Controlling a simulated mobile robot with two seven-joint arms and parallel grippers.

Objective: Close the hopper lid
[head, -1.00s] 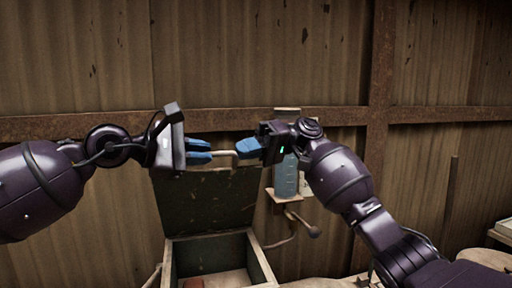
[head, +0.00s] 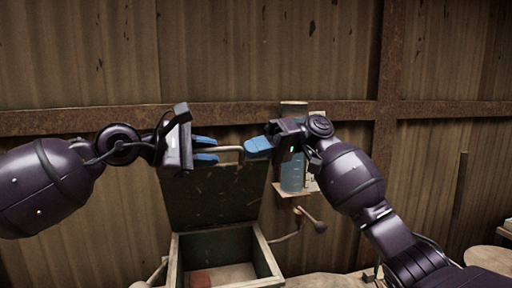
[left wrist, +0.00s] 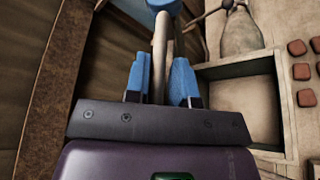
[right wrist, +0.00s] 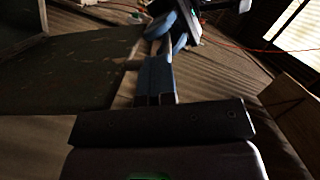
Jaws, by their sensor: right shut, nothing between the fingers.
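The hopper (head: 268,262) is an open wooden box low in the head view. Its dark green lid (head: 213,195) stands raised at the back, with a pale bar handle (head: 231,149) along its top edge. My left gripper (head: 205,150) is at the handle's left end. In the left wrist view the bar (left wrist: 159,50) runs between its two blue fingers (left wrist: 161,78), which stand apart around it. My right gripper (head: 258,147) is shut and empty at the handle's right end. Its closed fingers (right wrist: 158,78) also show in the right wrist view, beside the lid (right wrist: 70,75).
A lever with a round knob (head: 320,227) sticks out right of the hopper. Several reddish tiles (left wrist: 305,97) lie beside the hopper in the left wrist view.

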